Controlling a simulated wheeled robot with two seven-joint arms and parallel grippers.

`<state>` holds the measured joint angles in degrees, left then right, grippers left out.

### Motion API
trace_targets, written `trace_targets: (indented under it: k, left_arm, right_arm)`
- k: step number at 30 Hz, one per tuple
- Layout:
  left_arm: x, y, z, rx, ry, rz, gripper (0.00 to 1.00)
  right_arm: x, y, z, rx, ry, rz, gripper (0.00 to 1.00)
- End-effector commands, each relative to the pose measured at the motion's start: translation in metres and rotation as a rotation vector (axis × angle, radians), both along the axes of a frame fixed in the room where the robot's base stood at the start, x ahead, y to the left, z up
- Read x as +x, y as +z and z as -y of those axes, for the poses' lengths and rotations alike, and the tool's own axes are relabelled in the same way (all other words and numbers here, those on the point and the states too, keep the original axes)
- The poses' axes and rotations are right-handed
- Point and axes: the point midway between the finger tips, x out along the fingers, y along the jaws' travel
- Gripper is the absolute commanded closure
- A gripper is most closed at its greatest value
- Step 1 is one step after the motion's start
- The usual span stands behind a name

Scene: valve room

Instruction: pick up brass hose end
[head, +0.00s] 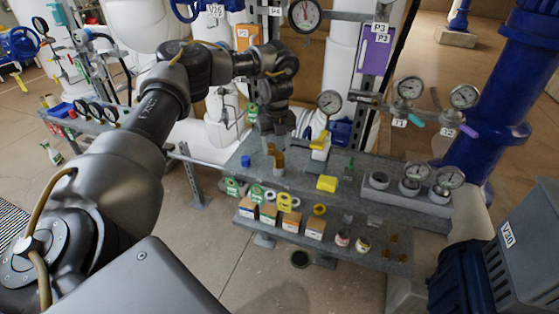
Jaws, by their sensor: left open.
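A brass-coloured piece (278,161), which looks like the brass hose end, stands on the upper grey shelf of the bench (310,180). My left gripper (275,140) is above and right by it, pointing down with its jaws open. The gripper partly hides the top of the piece, and I cannot tell whether the fingers touch it. Several small brass fittings (393,240) lie on the lower shelf at the right. My right gripper is not in view.
Small boxes (268,214) line the lower shelf. A pressure gauge (329,102) and pipework rise behind the gripper.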

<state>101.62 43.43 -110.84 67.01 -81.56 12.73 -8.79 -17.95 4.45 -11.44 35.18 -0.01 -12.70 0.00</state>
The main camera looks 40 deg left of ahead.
Motion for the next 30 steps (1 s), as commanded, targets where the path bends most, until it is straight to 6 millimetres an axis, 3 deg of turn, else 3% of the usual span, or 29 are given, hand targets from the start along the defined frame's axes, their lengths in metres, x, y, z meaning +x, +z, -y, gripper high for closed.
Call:
trace_targets:
  k: [9, 19, 28, 30]
  left_arm:
    - [0.002, -0.013, 0.003, 0.0, -0.005, 0.0, 0.43]
    - [0.007, -0.057, 0.005, 0.0, -0.007, -0.001, 0.43]
    - [0.007, -0.063, 0.005, -0.001, -0.006, 0.001, 0.43]
    - [0.007, -0.063, 0.005, -0.001, -0.006, 0.001, 0.51]
  right_arm:
    - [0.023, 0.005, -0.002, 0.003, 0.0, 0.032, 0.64]
    - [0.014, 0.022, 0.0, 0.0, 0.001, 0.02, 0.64]
    - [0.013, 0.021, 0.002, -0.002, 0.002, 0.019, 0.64]
    - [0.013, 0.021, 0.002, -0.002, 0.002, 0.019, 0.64]
